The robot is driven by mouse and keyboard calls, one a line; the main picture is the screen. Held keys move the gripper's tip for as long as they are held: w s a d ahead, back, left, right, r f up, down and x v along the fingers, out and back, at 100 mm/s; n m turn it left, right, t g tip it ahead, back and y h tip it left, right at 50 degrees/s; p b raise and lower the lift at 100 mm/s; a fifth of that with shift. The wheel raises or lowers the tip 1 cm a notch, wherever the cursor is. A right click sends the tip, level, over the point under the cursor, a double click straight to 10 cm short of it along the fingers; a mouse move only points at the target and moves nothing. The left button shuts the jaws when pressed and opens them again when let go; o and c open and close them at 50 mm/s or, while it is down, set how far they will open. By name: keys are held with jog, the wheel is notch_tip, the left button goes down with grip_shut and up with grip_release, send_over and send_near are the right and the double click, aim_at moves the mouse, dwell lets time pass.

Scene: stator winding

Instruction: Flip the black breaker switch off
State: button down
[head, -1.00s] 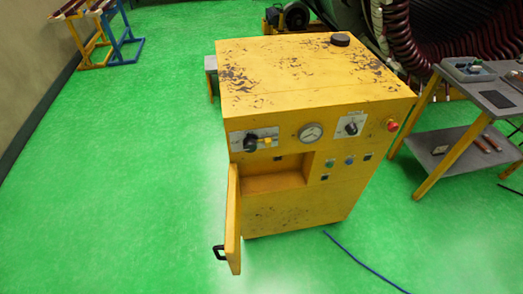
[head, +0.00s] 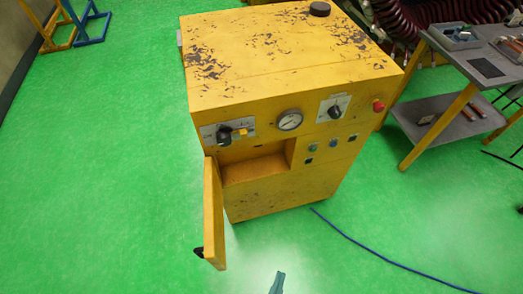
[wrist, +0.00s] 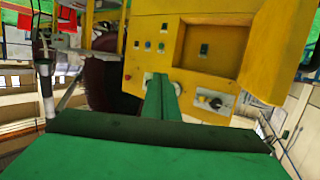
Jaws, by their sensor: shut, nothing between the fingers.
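The yellow cabinet (head: 290,60) stands ahead with its small door (head: 214,215) swung open. Inside the open recess (head: 255,168) a small black switch (head: 253,147) sits on the back wall; it also shows in the wrist view (wrist: 204,48). Its on or off position is too small to tell. A black rotary knob (head: 224,136) with a yellow lever (head: 240,133) is on a plate above the recess. My gripper (wrist: 162,90) is shut and empty, in front of the cabinet and apart from it; its teal tip (head: 278,283) shows at the head view's bottom edge.
The open door and its black handle (head: 199,253) stick out at the recess's left. A gauge (head: 290,120), a second knob (head: 335,112) and a red button (head: 378,106) share the front. A grey table (head: 480,70) stands right. A blue cable (head: 370,250) crosses the green floor.

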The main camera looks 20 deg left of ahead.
jog(key=w+a+f+n+y, duration=0.3)
jog(key=w+n, duration=0.5)
jog(key=w, duration=0.3)
jog(key=w+a+f+n+y, duration=0.4)
jog(key=w+n, duration=0.4)
jog(key=w, duration=0.3)
jog(key=w+a+f+n+y, duration=0.4)
jog(key=w+f+n, duration=0.3)
jog(key=w, duration=0.4)
jog(key=shift+w+a+n+t, duration=0.35)
jog(key=shift+a+n, duration=0.35)
jog(key=shift+n, duration=0.2)
jog(key=x, duration=1.4)
